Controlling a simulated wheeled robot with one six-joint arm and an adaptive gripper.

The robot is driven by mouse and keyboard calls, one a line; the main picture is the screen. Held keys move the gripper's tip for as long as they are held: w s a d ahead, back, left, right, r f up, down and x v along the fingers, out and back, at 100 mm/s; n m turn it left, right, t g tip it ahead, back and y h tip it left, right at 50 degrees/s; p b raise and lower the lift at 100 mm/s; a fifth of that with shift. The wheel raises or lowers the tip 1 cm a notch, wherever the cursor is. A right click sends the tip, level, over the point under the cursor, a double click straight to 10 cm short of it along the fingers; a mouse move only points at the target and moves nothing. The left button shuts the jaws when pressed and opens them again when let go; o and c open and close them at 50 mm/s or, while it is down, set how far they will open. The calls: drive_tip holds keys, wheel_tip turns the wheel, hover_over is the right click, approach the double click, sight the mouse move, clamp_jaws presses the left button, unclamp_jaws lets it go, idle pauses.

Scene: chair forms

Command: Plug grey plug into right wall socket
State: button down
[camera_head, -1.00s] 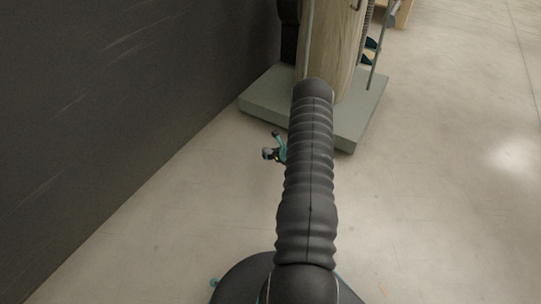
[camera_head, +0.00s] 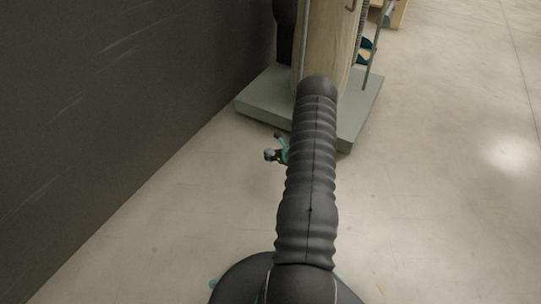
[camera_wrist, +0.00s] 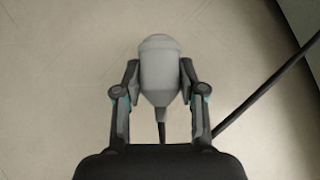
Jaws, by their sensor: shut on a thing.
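The grey plug (camera_wrist: 160,72) is held between the two fingers of my gripper (camera_wrist: 159,75) in the wrist view. It has a rounded light-grey body, with a dark cord running from its narrow end towards the wrist. My gripper (camera_head: 277,151) shows small in the head view, with teal and dark parts just left of my ribbed dark arm. It is above the pale floor, in front of the grey-green base. No wall socket can be made out in either view.
A dark wall (camera_head: 110,90) runs along the left. A grey-green base (camera_head: 265,97) carries a wooden post (camera_head: 328,45) ahead. A dark cable or rod (camera_wrist: 262,92) slants across the right of the wrist view. The floor (camera_head: 430,200) to the right is clear.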

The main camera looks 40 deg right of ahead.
drive_tip(key=s+d+r+p, duration=0.2)
drive_tip(key=s+d+r, duration=0.1)
drive_tip(key=s, duration=0.6)
drive_tip(key=s+d+r+p, duration=0.1)
drive_tip(key=s+d+r, duration=0.3)
drive_tip(key=s, duration=0.4)
drive_tip(key=shift+s+d+r+p, duration=0.2)
drive_tip(key=shift+s+r+p, duration=0.2)
drive_tip(key=shift+r, duration=0.5)
idle(2.5)
idle(0.7)
